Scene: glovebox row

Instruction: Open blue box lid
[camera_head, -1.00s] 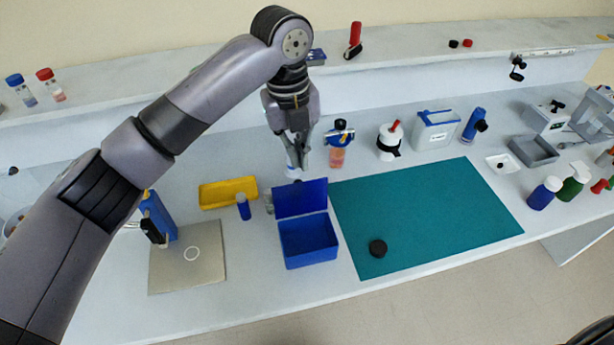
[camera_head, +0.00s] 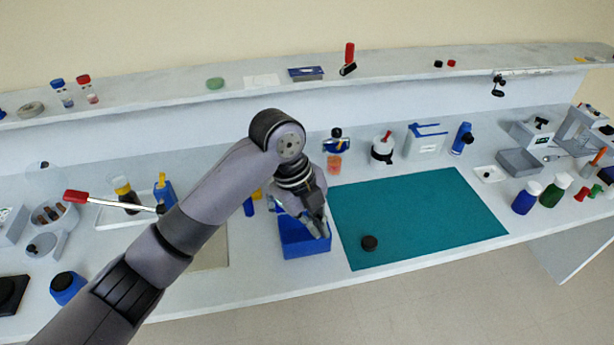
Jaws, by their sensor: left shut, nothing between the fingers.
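The blue box (camera_head: 305,249) stands on the bench just left of the teal mat (camera_head: 420,215). Its front wall and part of its top show. My left gripper (camera_head: 323,231) is in front of or over the box in this view, fingers pointing down, shut and empty. The gripper and wrist hide most of the lid area, so I cannot tell the lid's position now. I cannot tell whether the fingers touch the box. My right gripper is not in view.
A black cap (camera_head: 369,243) lies on the mat. Several bottles stand at the right. A red-handled tool (camera_head: 76,196) is at the left. Most of the mat is clear.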

